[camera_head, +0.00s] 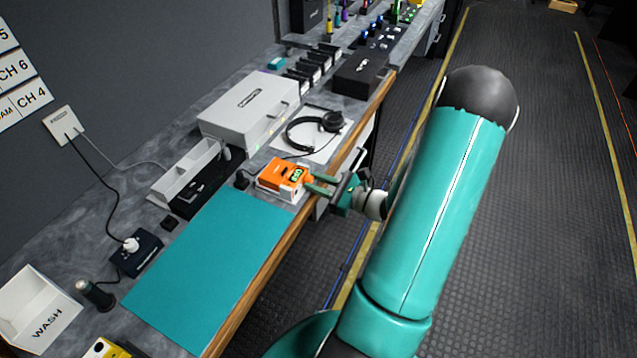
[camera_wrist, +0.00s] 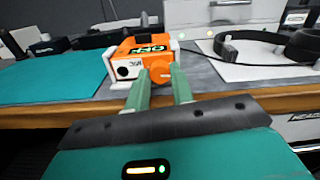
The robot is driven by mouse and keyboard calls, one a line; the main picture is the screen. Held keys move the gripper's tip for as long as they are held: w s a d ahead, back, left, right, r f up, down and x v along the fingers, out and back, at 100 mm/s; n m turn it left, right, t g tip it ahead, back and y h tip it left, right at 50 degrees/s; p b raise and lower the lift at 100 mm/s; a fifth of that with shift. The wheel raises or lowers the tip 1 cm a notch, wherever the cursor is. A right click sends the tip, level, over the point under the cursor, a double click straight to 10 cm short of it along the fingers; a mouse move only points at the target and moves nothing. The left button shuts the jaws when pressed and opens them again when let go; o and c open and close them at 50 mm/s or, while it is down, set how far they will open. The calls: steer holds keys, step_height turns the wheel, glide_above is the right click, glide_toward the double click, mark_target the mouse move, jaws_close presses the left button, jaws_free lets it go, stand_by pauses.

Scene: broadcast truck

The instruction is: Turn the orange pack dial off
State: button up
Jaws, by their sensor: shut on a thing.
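The orange pack (camera_head: 283,174) sits in a white holder on the counter near its wooden front edge, at the right end of the teal mat. In the wrist view the orange pack (camera_wrist: 140,50) faces me, with a green-lettered display on top that appears to read OFF. Its round orange dial (camera_wrist: 161,72) is on the front face, right of a dark round socket. My gripper (camera_wrist: 161,80) has its two green fingers on either side of the dial, shut on it. In the head view my gripper (camera_head: 314,183) reaches the pack from the right; the dial is hidden there.
The teal mat (camera_head: 210,265) lies left of the pack. Headphones (camera_head: 315,130) rest on a white sheet behind it, next to a white case (camera_head: 250,110). A black box with a white plug (camera_head: 136,250) and a WASH bin (camera_head: 38,310) are at the left.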

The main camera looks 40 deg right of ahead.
steer(key=shift+n, duration=0.4)
steer(key=o, duration=1)
steer(key=v, duration=1.3)
steer(key=shift+s, duration=0.4)
